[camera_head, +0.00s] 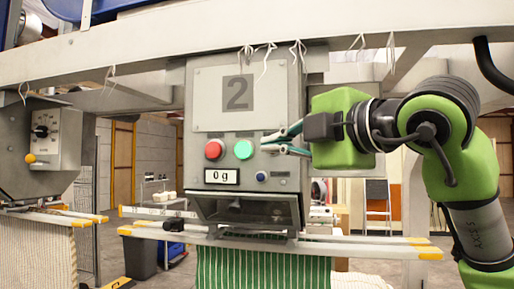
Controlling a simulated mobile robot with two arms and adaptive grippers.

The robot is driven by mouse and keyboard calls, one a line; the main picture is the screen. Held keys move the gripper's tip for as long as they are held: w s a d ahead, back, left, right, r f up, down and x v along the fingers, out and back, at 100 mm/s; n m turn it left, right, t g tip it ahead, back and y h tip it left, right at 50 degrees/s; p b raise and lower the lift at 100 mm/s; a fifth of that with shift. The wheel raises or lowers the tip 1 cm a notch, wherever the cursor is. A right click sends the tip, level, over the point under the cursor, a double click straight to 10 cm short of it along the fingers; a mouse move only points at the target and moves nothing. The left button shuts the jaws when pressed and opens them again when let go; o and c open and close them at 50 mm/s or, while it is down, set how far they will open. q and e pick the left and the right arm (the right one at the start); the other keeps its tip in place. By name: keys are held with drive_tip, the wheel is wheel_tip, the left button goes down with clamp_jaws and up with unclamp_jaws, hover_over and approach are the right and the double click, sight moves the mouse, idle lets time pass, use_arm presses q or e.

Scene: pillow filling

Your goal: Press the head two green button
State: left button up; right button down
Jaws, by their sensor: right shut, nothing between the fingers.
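The green button (243,150) is on the front of the grey panel marked "2" (238,95). It looks bright, and a red button (214,149) sits just left of it. My right gripper (265,144) comes in from the right, with its fingertips together and nothing between them. The tips are just right of the green button with a small gap in the picture; how far they are from the panel in depth I cannot tell. A display (221,176) below the buttons reads "0 g". My left gripper is not in view.
A small blue knob (261,176) sits below my fingertips. Rails with yellow ends (370,247) and green striped fabric (262,268) are under the head. Another head (45,140) stands at left. White strings (266,60) hang from the beam above.

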drive_tip(key=v, duration=0.5)
drive_tip(key=shift+s+a+r, duration=0.15)
drive_tip(key=shift+s+a, duration=0.05)
drive_tip(key=shift+s, duration=0.2)
drive_tip(key=shift+a, duration=0.1)
